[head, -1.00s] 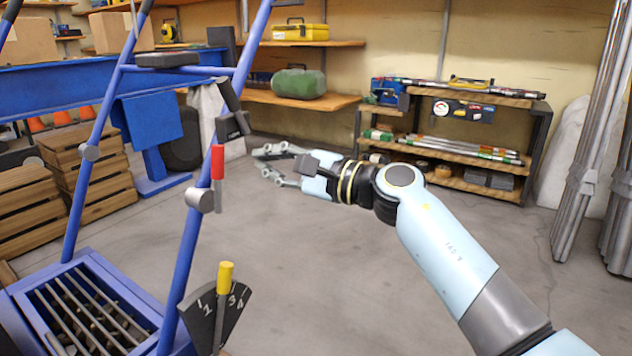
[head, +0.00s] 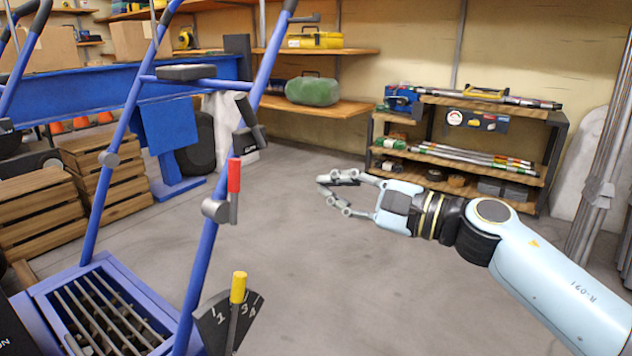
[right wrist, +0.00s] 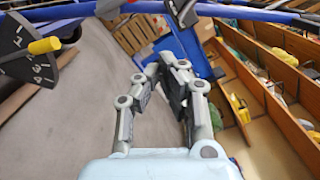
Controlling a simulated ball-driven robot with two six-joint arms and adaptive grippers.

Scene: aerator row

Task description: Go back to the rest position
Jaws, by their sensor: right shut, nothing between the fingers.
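My right gripper (head: 328,188) is shut and empty in the head view, in free air over the grey floor. It points left, towards the blue-framed aerator (head: 200,265), with a clear gap between them. The aerator carries a red-handled lever (head: 234,176) on its upright and a yellow-knobbed lever (head: 238,290) on a numbered dial (head: 212,322). In the right wrist view my gripper fingers (right wrist: 172,80) are close together, with nothing held. The yellow knob (right wrist: 45,45) shows at the upper left there. My left gripper is not in view.
A shelf rack (head: 460,155) with rods and tools stands behind my right arm. Wooden crates (head: 40,210) and a blue bench (head: 80,85) are at the left. Grey pipes (head: 598,170) stand at the far right. Floor in the middle is clear.

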